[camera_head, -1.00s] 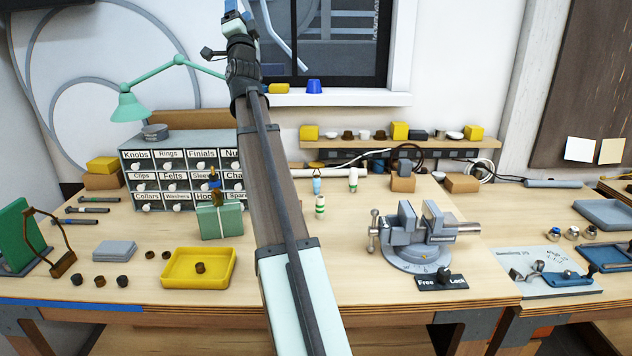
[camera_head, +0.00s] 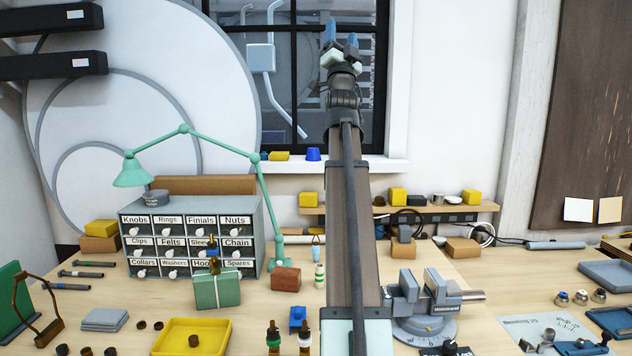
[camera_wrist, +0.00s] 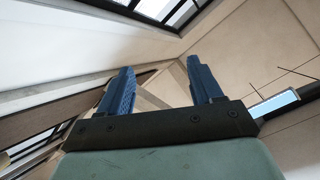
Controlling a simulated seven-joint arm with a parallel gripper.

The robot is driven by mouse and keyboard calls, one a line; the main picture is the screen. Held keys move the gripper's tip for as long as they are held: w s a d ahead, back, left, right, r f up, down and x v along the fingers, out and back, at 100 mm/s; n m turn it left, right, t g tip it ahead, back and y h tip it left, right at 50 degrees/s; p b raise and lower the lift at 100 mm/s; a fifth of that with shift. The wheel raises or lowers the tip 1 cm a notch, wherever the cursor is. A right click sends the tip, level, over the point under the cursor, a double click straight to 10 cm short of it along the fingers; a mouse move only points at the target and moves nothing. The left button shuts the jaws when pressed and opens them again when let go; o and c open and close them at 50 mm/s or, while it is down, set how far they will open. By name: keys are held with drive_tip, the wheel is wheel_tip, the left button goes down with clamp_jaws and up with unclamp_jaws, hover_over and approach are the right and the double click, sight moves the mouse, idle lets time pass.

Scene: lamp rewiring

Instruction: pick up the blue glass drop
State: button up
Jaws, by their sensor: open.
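A small pale blue drop-shaped piece (camera_head: 317,251) with an orange top stands on the bench in the head view, just left of my arm. It looks like the blue glass drop, but it is too small to be sure. My gripper (camera_head: 341,42) is raised high in front of the window, far above the bench and the drop. In the wrist view my gripper (camera_wrist: 162,88) has its two blue fingers apart with nothing between them. That view shows only walls, ceiling and window frames, with no drop in it.
A green-and-white piece (camera_head: 320,277) stands close to the drop. A reddish-brown block (camera_head: 286,279), the teal lamp (camera_head: 259,200) and the drawer cabinet (camera_head: 190,205) are to its left. The vise (camera_head: 425,300) is right of my arm. A yellow tray (camera_head: 163,338) lies front left.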

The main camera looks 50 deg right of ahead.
drive_tip(key=w+d+f+n+g+y, duration=0.3)
drive_tip(key=w+d+f+n+y, duration=0.15)
drive_tip(key=w+d+f, duration=0.55)
drive_tip(key=n+g+y, duration=0.7)
drive_tip(key=y, duration=0.4)
hover_over(316, 242)
drive_tip(key=s+d, duration=0.3)
wheel_tip(316, 242, down, 32)
drive_tip(key=a+f+n+g+y, duration=0.1)
drive_tip(key=f+y, duration=0.1)
drive_tip(key=f, duration=0.5)
drive_tip(key=a+f+n+g+y, duration=0.1)
drive_tip(key=f+g+y, duration=0.1)
drive_tip(key=f, duration=0.5)
drive_tip(key=w+a+f+n+g+y, duration=0.1)
drive_tip(key=f+n+y, duration=0.1)
drive_tip(key=f, duration=0.6)
drive_tip(key=shift+a+g, duration=0.3)
drive_tip(key=shift+a, duration=0.1)
drive_tip(key=shift+w+x, duration=0.15)
drive_tip(key=shift+x, duration=1.2)
drive_tip(key=shift+w+x, duration=0.2)
drive_tip(key=shift+x, duration=1.15)
drive_tip(key=shift+r, duration=0.1)
drive_tip(key=shift+c, duration=0.2)
drive_tip(key=c, duration=1)
